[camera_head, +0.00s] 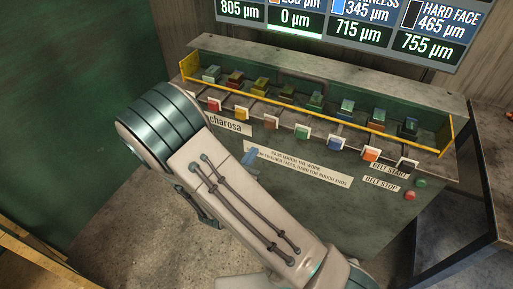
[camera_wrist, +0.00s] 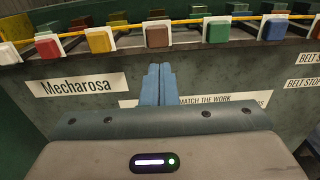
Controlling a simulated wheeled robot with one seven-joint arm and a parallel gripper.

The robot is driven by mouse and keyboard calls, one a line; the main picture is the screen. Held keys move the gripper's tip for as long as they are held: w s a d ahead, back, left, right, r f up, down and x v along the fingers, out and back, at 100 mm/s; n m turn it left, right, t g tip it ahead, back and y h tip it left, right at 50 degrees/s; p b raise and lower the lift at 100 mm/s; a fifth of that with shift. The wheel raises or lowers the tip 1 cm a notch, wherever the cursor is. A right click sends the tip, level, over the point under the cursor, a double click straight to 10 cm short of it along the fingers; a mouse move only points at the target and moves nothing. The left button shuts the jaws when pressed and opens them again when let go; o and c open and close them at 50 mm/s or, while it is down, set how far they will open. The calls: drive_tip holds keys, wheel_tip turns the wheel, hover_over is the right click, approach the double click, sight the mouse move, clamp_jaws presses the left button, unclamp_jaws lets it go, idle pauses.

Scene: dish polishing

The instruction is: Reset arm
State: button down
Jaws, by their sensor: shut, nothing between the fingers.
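My gripper (camera_wrist: 158,70) is shut and empty, its two blue fingers pressed together in the wrist view. In the head view the fingertips (camera_head: 250,157) show small beside my arm, in front of the machine's front panel (camera_head: 330,215). The fingers appear over the lettered strip (camera_wrist: 225,101) and just below the row of coloured buttons. A brown button (camera_wrist: 157,35) is straight above the fingertips in the wrist view. I cannot tell how far the fingertips are from the panel.
Several coloured square buttons line the machine's upper edge, below a yellow rail (camera_head: 310,122). A green button (camera_head: 421,182) and a red button (camera_head: 410,196) sit at the right by belt labels. A display (camera_head: 345,22) hangs above. A dark-framed table (camera_head: 490,185) stands right.

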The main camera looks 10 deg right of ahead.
drive_tip(key=shift+s+a, duration=0.15)
drive_tip(key=shift+s, duration=0.1)
idle(0.3)
drive_tip(key=s+d+r+m+g+h, duration=0.1)
drive_tip(key=s+d+r+m+g, duration=0.3)
drive_tip(key=s+d+m+g, duration=0.35)
drive_tip(key=s+d+r+m+g+h, duration=0.1)
drive_tip(key=s+d+r+m+g, duration=0.3)
drive_tip(key=d+m+g, duration=0.5)
drive_tip(key=s+a+r+m+t+y, duration=0.4)
drive_tip(key=s+a+r+m+y, duration=0.2)
drive_tip(key=m+y, duration=0.5)
drive_tip(key=shift+s+a+r+m+y, duration=0.3)
drive_tip(key=shift+s+r+m, duration=0.5)
drive_tip(key=shift+r+m, duration=0.2)
